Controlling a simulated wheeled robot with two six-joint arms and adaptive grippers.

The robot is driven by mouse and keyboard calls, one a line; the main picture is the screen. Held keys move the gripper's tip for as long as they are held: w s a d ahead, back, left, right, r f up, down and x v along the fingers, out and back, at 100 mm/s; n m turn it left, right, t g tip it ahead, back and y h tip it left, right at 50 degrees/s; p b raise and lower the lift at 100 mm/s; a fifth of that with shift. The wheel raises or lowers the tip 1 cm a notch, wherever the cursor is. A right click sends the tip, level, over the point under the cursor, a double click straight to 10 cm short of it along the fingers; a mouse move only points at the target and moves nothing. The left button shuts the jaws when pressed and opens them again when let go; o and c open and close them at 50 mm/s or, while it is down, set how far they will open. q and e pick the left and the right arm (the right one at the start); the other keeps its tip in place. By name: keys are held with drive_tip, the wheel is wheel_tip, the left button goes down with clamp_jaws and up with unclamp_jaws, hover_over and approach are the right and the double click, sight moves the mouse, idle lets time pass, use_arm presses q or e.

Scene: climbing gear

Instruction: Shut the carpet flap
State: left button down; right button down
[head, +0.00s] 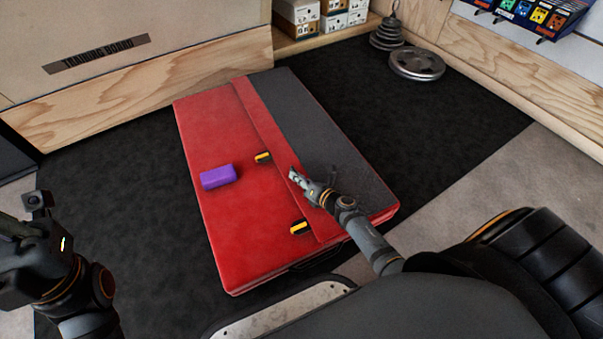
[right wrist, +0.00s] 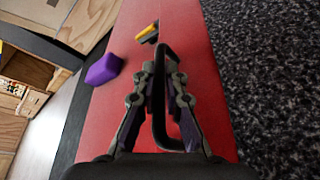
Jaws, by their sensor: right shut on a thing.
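The red crash pad (head: 215,225) lies flat on the dark floor mat. Its carpet flap, a dark grey panel (head: 300,115) with a red border strip, lies along the pad's right side, flat or nearly so. My right gripper (head: 294,176) is over the flap's red strip. In the right wrist view its fingers (right wrist: 159,75) are shut on a black loop handle (right wrist: 166,50), with red surface behind. How the handle joins the flap is hidden. My left gripper (head: 18,228) is at the left edge, away from the pad; its fingers do not show clearly.
A purple block (head: 218,177) sits on the red pad. Two yellow-and-black buckles (head: 263,157) lie beside the strip. Weight plates (head: 417,64) stand on the mat at the back right, boxes (head: 297,14) on a wooden ledge. The mat left of the pad is clear.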

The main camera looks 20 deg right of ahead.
drive_tip(key=shift+a+f+b, duration=0.1)
drive_tip(key=shift+f+b, duration=0.3)
drive_tip(key=shift+f, duration=0.6)
drive_tip(key=c, duration=1.4)
unclamp_jaws()
drive_tip(key=v, duration=1.2)
